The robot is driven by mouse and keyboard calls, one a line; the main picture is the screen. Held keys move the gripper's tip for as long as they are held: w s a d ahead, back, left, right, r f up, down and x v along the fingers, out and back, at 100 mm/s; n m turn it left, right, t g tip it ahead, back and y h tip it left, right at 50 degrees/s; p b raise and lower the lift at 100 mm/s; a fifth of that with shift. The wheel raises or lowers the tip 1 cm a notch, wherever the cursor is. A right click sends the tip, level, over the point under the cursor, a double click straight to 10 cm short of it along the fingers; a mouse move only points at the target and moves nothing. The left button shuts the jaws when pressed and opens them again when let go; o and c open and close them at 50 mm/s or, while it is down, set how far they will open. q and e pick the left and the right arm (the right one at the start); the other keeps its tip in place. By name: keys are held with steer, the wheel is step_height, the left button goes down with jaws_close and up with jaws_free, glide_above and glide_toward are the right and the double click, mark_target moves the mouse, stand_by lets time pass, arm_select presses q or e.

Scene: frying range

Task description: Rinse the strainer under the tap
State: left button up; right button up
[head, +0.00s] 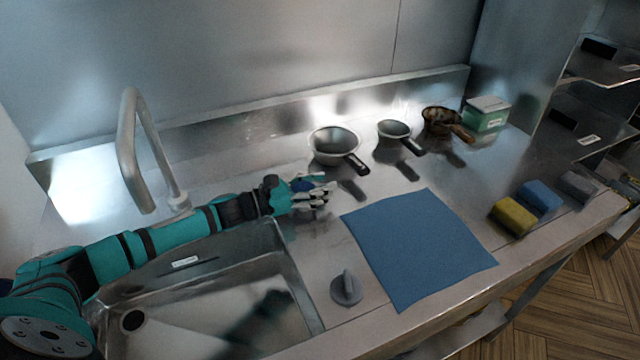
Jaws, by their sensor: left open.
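Three round, handled vessels stand in a row at the back of the counter: a larger grey one (334,142) with a black handle, a smaller grey one (395,129) with a dark handle, and a brown, stained one (438,120) with a brown handle. I cannot tell for sure which is the strainer. The tap (128,150) arches over the back left of the sink (297,285). A grey knob (346,289) stands on the counter right of the sink. My left gripper (328,191) is open and empty, over the counter in front of the larger grey vessel. My right gripper is out of view.
A blue cloth (418,245) lies flat mid-counter. Yellow (512,217), blue (540,196) and grey (577,186) sponge-like blocks lie at the right. A green and white box (486,115) stands at the back right, near metal shelves (600,70).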

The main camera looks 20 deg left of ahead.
arm_select(q)
jaws_close()
steer(key=shift+f, duration=0.1)
